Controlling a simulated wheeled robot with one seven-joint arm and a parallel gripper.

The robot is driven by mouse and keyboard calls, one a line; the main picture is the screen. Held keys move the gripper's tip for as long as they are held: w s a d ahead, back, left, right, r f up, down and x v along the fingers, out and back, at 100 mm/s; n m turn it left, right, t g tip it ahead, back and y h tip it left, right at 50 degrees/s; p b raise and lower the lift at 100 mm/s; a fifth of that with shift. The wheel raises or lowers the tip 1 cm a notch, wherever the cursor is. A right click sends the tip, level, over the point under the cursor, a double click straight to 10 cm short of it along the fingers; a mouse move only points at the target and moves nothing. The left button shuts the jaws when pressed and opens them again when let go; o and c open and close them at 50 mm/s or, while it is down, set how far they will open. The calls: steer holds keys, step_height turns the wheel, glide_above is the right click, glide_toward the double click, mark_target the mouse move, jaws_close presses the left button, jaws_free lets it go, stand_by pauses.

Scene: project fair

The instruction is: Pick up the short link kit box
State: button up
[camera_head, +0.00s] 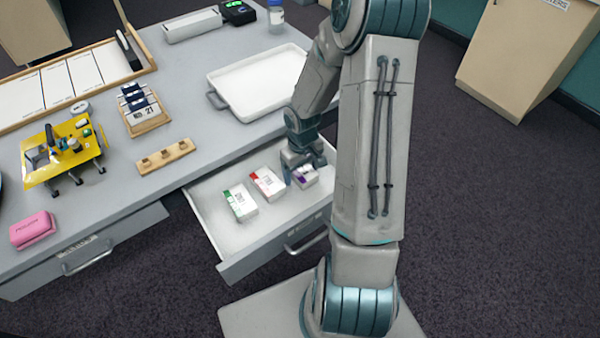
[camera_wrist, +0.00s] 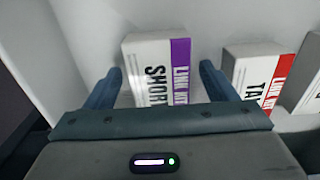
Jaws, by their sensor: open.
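The short link kit box (camera_wrist: 152,62) is white with a purple band and reads "SHORT" and "LINK KIT" in the wrist view. It lies in the open drawer and also shows in the head view (camera_head: 306,178), partly hidden by my gripper. My gripper (camera_wrist: 160,80) is open, with one blue finger on each side of the box. The gap between the fingers and the box sides is visible in the wrist view. In the head view my gripper (camera_head: 302,176) reaches down into the drawer at that box.
A red-banded kit box (camera_head: 267,184) and a green-banded one (camera_head: 240,203) lie left of it in the drawer (camera_head: 217,222). Drawer walls stand close around. A white tray (camera_head: 240,88) with handles rests on the desk above. A pink case (camera_head: 33,230) is at the desk's left.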

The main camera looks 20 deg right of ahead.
steer(key=c, duration=1.1)
steer(key=shift+r, duration=0.2)
